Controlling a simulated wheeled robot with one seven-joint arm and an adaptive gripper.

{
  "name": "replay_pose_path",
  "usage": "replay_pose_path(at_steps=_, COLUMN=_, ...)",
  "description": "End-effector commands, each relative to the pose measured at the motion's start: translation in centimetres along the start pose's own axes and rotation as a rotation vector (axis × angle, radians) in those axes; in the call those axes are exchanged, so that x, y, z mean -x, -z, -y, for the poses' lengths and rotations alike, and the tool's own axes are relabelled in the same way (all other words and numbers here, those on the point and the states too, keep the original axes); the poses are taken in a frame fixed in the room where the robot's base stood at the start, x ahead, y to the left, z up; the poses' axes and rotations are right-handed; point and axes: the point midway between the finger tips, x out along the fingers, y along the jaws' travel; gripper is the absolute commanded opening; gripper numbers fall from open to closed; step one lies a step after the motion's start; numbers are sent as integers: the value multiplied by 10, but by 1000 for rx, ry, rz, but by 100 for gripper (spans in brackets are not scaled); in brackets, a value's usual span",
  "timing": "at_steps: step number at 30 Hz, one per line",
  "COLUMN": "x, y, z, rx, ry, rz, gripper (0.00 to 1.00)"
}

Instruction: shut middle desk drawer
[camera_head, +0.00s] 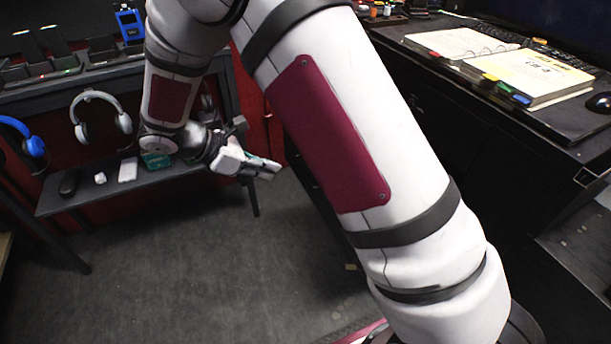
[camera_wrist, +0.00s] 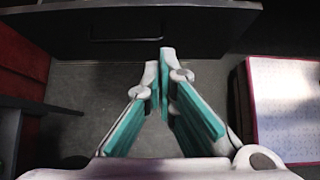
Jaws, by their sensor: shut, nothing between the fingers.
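My gripper (camera_head: 272,170) is shut and empty, low in front of the shelf at the left in the head view. In the wrist view its teal-padded fingers (camera_wrist: 165,68) meet at the tips and point at a dark front panel (camera_wrist: 190,38). The panel has a thin bar handle (camera_wrist: 125,38) at the top of that view. The fingertips appear just short of the panel or at its lower edge; contact cannot be told. The black desk (camera_head: 440,110) stands at the right in the head view. My arm hides part of its front, so which drawer the panel belongs to is unclear.

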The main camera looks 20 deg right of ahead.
Motion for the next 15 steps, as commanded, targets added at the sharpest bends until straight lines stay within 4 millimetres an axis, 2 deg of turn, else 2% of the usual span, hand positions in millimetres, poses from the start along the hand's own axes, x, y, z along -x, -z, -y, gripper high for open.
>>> replay_pose_path(at_steps=5, x=-14, y=3, z=-1, rx=9, ry=0, rz=5, gripper=0)
replay_pose_path(at_steps=15, x=-78, y=2, z=0, rx=6, ry=3, rz=5, gripper=0)
